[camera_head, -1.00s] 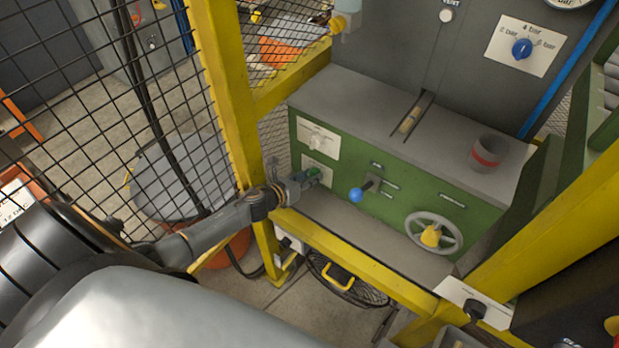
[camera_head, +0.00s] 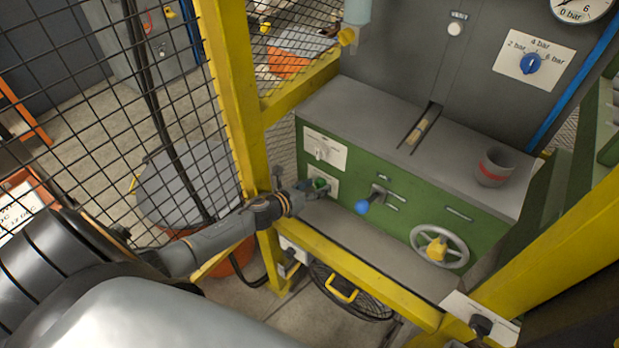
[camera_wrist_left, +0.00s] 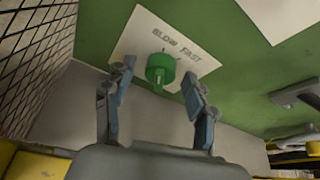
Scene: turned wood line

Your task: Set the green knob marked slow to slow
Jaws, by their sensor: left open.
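The green knob (camera_wrist_left: 160,69) sits on a white plate (camera_wrist_left: 141,37) lettered SLOW and FAST, on a green machine front. In the left wrist view the knob lies between and just beyond the fingertips of my left gripper (camera_wrist_left: 158,88), which is open with one finger on each side. I see no clear contact. The knob's pointer mark is hard to read. In the head view the green knob (camera_head: 320,184) is partly hidden by my left gripper (camera_head: 312,189). My right gripper is not in view.
A white knob (camera_head: 320,153) on another plate is just above. A blue-ended lever (camera_head: 362,207) and a handwheel (camera_head: 439,247) are to the right. A yellow post (camera_head: 237,100) and mesh fence stand left. A red-banded cup (camera_head: 494,167) stands on the machine top.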

